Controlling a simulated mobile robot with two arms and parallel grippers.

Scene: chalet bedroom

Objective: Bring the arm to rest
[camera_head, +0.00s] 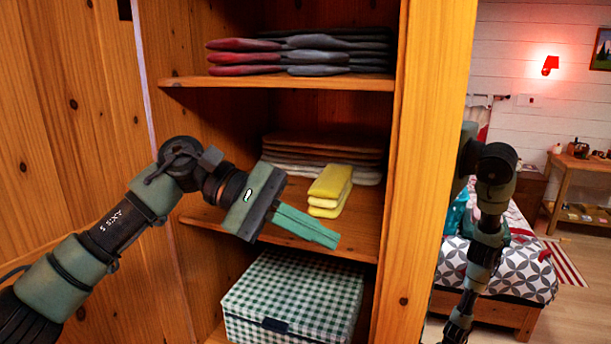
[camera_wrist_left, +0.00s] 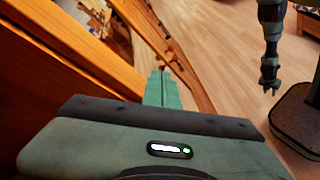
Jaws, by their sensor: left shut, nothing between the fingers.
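My left gripper (camera_head: 325,238) reaches in from the left, in front of the open wooden cupboard (camera_head: 425,150). Its green fingers are shut and empty, pointing right and slightly down. They appear in front of the middle shelf's edge; the exact gap to it cannot be judged. The closed fingers also show in the left wrist view (camera_wrist_left: 162,78). My right arm hangs at the right of the head view, partly hidden by the cupboard's side. My right gripper (camera_wrist_left: 269,86) hangs downward in the left wrist view, too small to tell its jaw state.
Folded yellow cloths (camera_head: 330,188) lie on the middle shelf (camera_head: 350,240), with other folded textiles behind. Folded dark and red clothes (camera_head: 300,55) lie on the top shelf. A checked box (camera_head: 295,295) stands below. A bed (camera_head: 500,260) stands at right; wooden floor (camera_wrist_left: 225,60) is open outside the cupboard.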

